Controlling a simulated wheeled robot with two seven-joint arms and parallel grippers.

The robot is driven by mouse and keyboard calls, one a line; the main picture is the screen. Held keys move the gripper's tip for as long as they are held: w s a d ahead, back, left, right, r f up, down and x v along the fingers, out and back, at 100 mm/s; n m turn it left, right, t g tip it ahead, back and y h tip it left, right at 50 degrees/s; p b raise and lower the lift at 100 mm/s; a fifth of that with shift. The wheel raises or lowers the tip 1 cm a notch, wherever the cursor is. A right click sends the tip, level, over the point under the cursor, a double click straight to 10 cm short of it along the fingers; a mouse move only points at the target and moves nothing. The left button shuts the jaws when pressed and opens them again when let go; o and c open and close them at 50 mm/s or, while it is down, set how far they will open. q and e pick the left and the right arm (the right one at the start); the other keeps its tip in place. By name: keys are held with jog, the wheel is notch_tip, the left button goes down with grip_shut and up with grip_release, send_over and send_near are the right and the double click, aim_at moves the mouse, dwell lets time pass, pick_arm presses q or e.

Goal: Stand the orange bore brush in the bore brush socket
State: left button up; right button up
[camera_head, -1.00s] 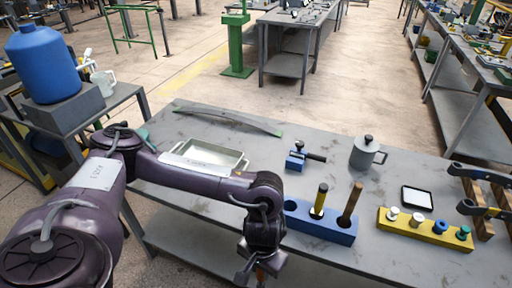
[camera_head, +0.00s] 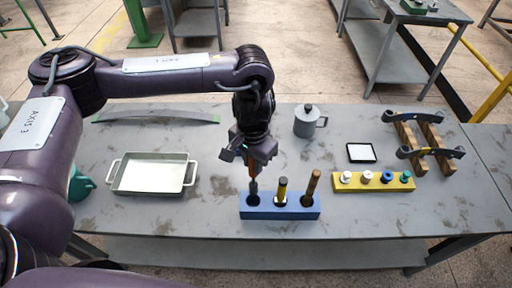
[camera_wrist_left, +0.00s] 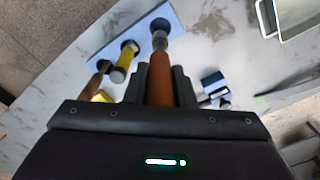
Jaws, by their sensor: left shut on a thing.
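My left gripper (camera_head: 257,160) is shut on the orange bore brush (camera_head: 252,171), which points down, nearly upright. The blue socket block (camera_head: 280,213) lies below. The brush's dark end is at the block's left hole (camera_head: 252,200); I cannot tell whether it is just above the hole or slightly inside. A yellow-and-black brush (camera_head: 282,190) stands in the middle hole and a brown-handled one (camera_head: 311,186) in the right hole. My right gripper is not in view.
A yellow block with several coloured pegs (camera_head: 372,187) lies to the right, near a dark-framed white pad (camera_head: 361,153). A grey mug (camera_head: 306,121) stands behind. A metal tray (camera_head: 152,186) is at left, and dark brackets on wooden blocks (camera_head: 430,152) are at far right.

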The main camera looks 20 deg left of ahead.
aim_at(252, 173)
pick_arm(q)
jog(key=shift+w, duration=0.1)
jog(key=shift+a, duration=0.1)
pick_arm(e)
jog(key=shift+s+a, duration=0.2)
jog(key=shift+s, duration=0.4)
